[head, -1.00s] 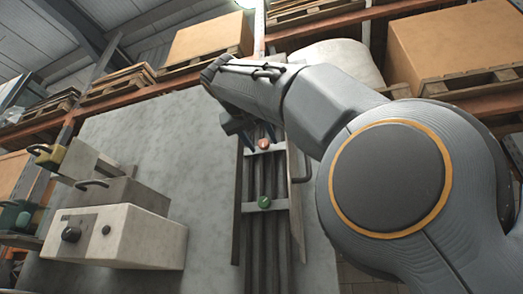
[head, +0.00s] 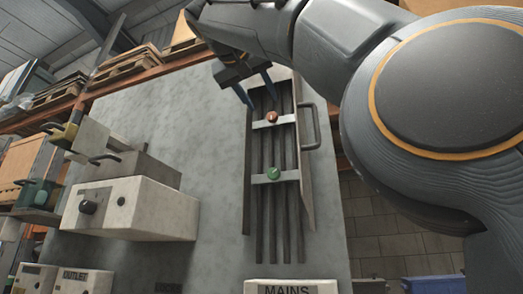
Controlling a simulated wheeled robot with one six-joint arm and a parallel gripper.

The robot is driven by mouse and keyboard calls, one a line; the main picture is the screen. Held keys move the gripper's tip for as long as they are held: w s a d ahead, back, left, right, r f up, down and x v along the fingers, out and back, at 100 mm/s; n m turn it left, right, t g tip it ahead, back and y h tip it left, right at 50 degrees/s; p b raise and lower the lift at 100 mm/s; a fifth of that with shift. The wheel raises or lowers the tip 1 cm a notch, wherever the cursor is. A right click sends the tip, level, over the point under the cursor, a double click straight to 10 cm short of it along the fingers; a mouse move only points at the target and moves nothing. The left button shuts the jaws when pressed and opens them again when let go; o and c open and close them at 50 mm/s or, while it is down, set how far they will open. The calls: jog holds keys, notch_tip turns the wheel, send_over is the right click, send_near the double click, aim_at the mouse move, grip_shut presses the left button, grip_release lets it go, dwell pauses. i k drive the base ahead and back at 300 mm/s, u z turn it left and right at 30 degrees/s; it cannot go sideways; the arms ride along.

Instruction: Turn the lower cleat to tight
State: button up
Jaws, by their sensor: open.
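The lower cleat shows in the head view as a green round knob (head: 274,174) on a pale crossbar over dark vertical tubes (head: 272,225). A second cleat, an orange-red round knob (head: 272,117), sits on another crossbar above it. My gripper (head: 257,100) is open, with its two blue fingers apart and pointing down. It is near the top of the tubes, close to the red knob in the picture and well above the green one. Nothing is seen between the fingers. I cannot tell how far the fingertips are from the panel.
A hinged cover with a handle (head: 311,127) stands open along the right of the tubes. A pale box with black knobs (head: 130,208) juts out at the left. A box marked MAINS (head: 292,287) is at the bottom. Bare grey panel (head: 215,150) lies left of the tubes.

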aim_at(273, 173)
jog(key=k, duration=1)
